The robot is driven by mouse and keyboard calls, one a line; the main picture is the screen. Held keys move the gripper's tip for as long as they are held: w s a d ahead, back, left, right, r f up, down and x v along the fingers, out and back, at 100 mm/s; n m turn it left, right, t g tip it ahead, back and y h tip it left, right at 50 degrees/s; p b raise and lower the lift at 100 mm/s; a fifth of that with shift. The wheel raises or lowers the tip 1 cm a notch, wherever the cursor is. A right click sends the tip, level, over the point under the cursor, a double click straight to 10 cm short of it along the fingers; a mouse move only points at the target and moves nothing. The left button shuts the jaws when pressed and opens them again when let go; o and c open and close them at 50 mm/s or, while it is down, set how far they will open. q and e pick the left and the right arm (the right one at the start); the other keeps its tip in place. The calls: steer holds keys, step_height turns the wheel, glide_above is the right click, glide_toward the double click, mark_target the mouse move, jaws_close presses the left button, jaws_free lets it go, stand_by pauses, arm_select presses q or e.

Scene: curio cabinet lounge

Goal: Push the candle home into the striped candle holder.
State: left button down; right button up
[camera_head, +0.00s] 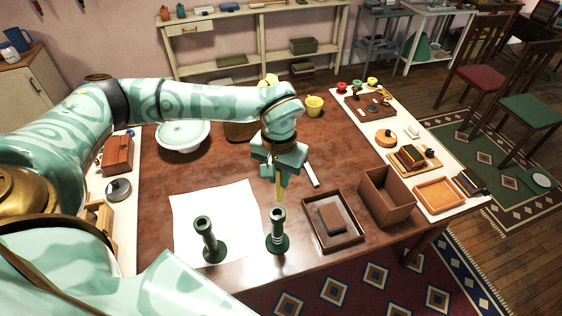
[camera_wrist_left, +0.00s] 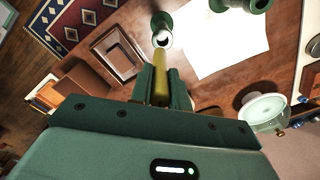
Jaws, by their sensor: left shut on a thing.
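The striped candle holder (camera_head: 277,240), dark green with pale bands, stands upright near the table's front edge. It also shows at the top of the wrist view (camera_wrist_left: 161,22). My left gripper (camera_head: 278,172) is shut on a yellow candle (camera_head: 279,189) and points down above the holder. The candle (camera_wrist_left: 160,63) extends out of the jaws toward the holder's open mouth. My right gripper is not in view.
A second green holder (camera_head: 208,243) stands to the left on a white sheet (camera_head: 220,203). A brown tray (camera_head: 316,243) with a block and an open brown box (camera_head: 377,215) are to the right. A white bowl (camera_head: 182,147) stands farther back on the table.

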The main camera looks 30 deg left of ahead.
mark_target(277, 199)
arm_select(q)
steer(key=shift+a+f, duration=0.15)
steer(key=shift+a, duration=0.05)
steer(key=shift+f, duration=0.15)
steer(key=shift+s+p, duration=0.1)
steer(key=shift+p, duration=0.25)
step_height(277, 199, down, 5)
steer(key=b, duration=0.3)
stand_by(0.3)
